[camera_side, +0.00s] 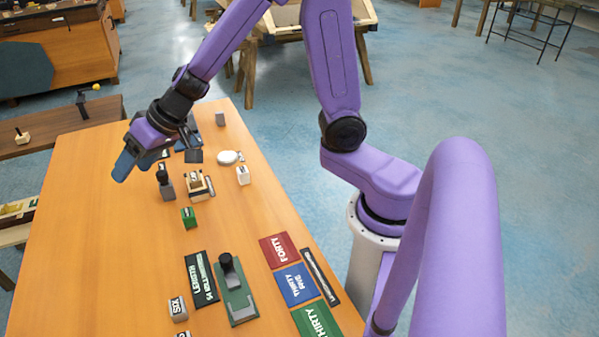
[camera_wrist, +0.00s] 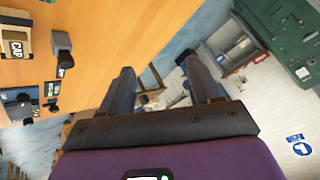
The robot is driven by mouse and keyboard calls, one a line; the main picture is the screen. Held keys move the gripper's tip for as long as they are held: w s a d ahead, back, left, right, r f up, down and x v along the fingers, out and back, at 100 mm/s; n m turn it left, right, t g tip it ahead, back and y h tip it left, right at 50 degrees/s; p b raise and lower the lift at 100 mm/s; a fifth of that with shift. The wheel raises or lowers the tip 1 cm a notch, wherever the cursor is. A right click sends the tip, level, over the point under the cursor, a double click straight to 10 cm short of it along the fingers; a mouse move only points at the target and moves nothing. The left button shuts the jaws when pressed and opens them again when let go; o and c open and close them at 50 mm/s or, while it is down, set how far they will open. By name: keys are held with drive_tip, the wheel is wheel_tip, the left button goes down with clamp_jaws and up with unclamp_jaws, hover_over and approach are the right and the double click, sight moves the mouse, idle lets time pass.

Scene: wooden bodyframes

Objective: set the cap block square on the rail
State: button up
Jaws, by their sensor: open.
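In the wrist view a tan block with a dark plate lettered CAP (camera_wrist: 15,47) is at the upper left edge, partly cut off. It appears to match the small tan wooden piece (camera_side: 200,186) near the table's middle in the side view. I cannot single out the rail for sure.
A grey block with a black knob (camera_side: 166,184) stands between my gripper and the tan piece. A green block (camera_side: 189,217), white block (camera_side: 243,175) and white disc (camera_side: 228,157) are nearby. Labelled plates, including a red one (camera_side: 279,250), lie in front. The table's left front is clear.

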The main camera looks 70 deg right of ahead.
drive_tip(key=s+a+r+n+g+y, duration=0.1)
drive_tip(key=s+a+n+g, duration=0.2)
drive_tip(key=s, duration=0.6)
drive_tip(key=s+a+n+g+y, duration=0.1)
drive_tip(key=s+n+g, duration=0.25)
drive_tip(key=s, duration=0.55)
drive_tip(key=s+d+f+n+h, duration=0.1)
drive_tip(key=s+d+n+h, duration=0.5)
drive_tip(key=s+d, duration=0.5)
drive_tip(key=shift+s+d+f, duration=0.35)
drive_tip(key=shift+d+f, duration=0.05)
drive_tip(key=shift+d, duration=0.7)
drive_tip(key=shift+g, duration=0.25)
drive_tip(key=shift+c, duration=0.4)
